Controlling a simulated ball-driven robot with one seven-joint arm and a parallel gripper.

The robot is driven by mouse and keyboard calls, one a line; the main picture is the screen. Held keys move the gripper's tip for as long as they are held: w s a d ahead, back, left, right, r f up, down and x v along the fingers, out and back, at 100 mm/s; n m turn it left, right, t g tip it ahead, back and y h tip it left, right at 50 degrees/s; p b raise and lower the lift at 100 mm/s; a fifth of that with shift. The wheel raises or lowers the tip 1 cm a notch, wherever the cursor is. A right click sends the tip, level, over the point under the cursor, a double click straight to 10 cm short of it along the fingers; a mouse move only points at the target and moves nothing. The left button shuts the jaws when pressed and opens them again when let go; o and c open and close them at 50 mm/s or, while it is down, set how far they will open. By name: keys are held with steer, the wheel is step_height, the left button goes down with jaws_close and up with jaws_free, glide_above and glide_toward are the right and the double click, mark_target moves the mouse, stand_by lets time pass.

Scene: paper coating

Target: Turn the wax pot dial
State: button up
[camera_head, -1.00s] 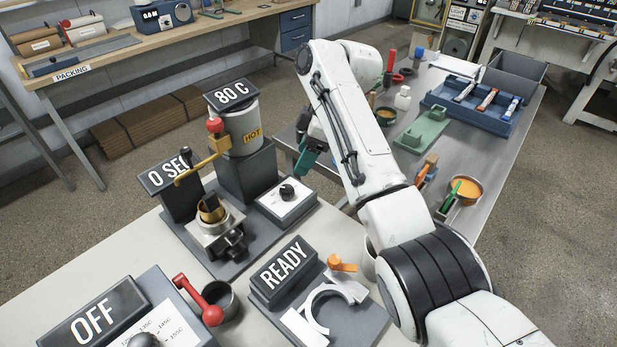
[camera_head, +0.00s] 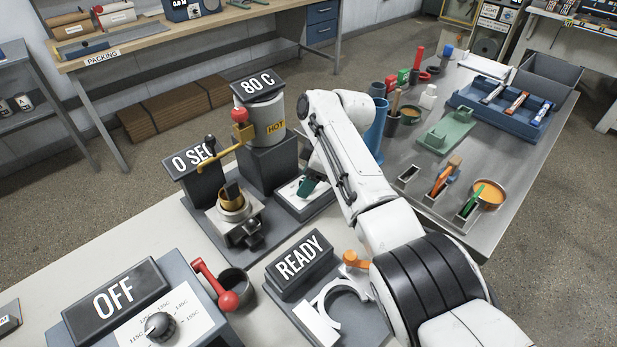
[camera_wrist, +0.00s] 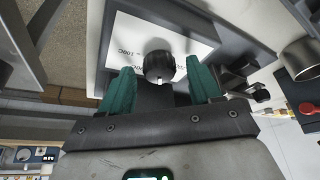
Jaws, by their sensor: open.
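The wax pot dial (camera_wrist: 158,66) is a black knob on a white printed plate (camera_wrist: 125,42), between my fingertips in the wrist view. I cannot tell whether the fingers touch it. My gripper (camera_wrist: 162,82) is open, with one green finger on each side of the knob. In the head view my gripper (camera_head: 308,187) is over the white dial plate (camera_head: 290,190) and the knob is hidden. The wax pot (camera_head: 270,133) is a pale cylinder marked HOT on a dark stand, with a display (camera_head: 258,85) reading 80 C.
A brass fixture (camera_head: 232,206) with a red-knobbed lever (camera_head: 239,116) stands left of my gripper, beside a 0 SEC display (camera_head: 190,160). Another dial (camera_head: 160,326) sits on the OFF unit. A READY unit (camera_head: 300,258) stands near my arm. A steel table (camera_head: 500,140) lies to the right.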

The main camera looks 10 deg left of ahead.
steer(key=shift+c, duration=0.3)
steer(key=c, duration=1)
steer(key=shift+r+m+p, duration=0.15)
steer(key=shift+m+p, duration=0.15)
steer(key=shift+p, duration=0.25)
steer(key=shift+m+p, duration=0.3)
steer(key=shift+p, duration=0.05)
steer(key=m+t+p, duration=0.1)
steer(key=m+p, duration=0.1)
steer(key=m, duration=0.1)
steer(key=shift+s+t+p, duration=0.15)
steer(key=shift+t+p, duration=0.15)
steer(key=shift+p, duration=0.1)
steer(key=m+t+p, duration=0.1)
steer(key=m, duration=0.1)
steer(key=m+h, duration=0.1)
steer(key=m, duration=0.2)
steer(key=shift+a+t+h+p, duration=0.1)
steer(key=shift+t+h+p, duration=0.2)
steer(key=shift+t+p, duration=0.1)
steer(key=shift+m, duration=0.4)
